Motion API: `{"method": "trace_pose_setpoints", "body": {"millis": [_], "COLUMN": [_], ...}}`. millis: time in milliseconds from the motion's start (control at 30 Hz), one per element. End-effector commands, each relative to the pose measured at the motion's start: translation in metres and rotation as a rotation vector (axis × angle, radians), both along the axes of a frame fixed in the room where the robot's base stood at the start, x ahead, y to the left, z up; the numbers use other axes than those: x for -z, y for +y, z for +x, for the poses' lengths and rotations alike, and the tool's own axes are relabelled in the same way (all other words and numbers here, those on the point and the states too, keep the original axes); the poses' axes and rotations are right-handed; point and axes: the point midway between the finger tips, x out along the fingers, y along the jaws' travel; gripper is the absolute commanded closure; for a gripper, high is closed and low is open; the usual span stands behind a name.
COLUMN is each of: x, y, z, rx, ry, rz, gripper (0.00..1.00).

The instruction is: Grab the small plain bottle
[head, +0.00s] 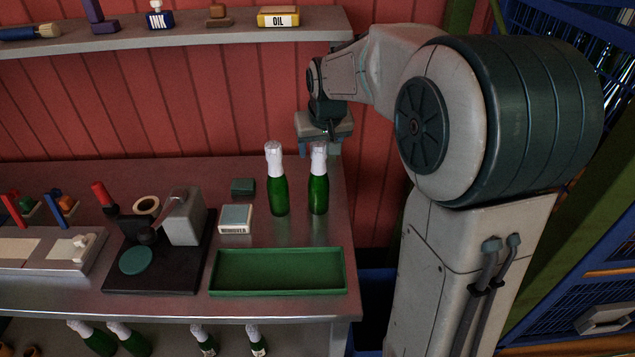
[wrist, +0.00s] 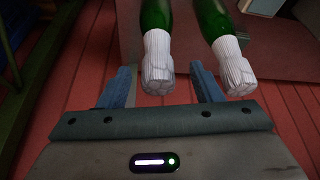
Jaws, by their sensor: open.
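Two green bottles with white wrapped necks stand upright side by side at the table's right end, a left one (head: 278,190) and a right one (head: 318,190). They look alike, so I cannot tell which is the small plain one. My gripper (head: 320,148) is open and empty, above and behind the right bottle. In the wrist view, one bottle's white neck (wrist: 158,62) appears between the open blue fingers, seemingly not touched. The other neck (wrist: 235,68) is outside them, to the right.
An empty green tray (head: 278,284) lies in front of the bottles. A small labelled box (head: 236,219) and a dark green block (head: 242,187) are left of them. A black-based device (head: 150,278) stands further left. A shelf (head: 170,42) holds ink and oil above. Several bottles lie below.

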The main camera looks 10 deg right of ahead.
Motion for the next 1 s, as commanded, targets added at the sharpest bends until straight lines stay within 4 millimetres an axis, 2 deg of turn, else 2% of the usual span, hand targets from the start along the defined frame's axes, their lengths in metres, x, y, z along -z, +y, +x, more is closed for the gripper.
{"method": "trace_pose_setpoints", "body": {"millis": [267, 600, 900, 933, 1000], "x": [0.017, 0.051, 0.056, 0.056, 0.056], "y": [-0.001, -0.003, -0.003, -0.003, -0.003], "z": [0.009, 0.029, 0.031, 0.031, 0.031], "rx": [0.0, -0.001, 0.0, 0.0, 0.0], "ry": [0.003, 0.002, -0.001, 0.0, 0.0], "rz": [0.001, 0.001, 0.0, 0.0, 0.0], "gripper": [0.41, 0.41, 0.41, 0.46, 0.66]}}
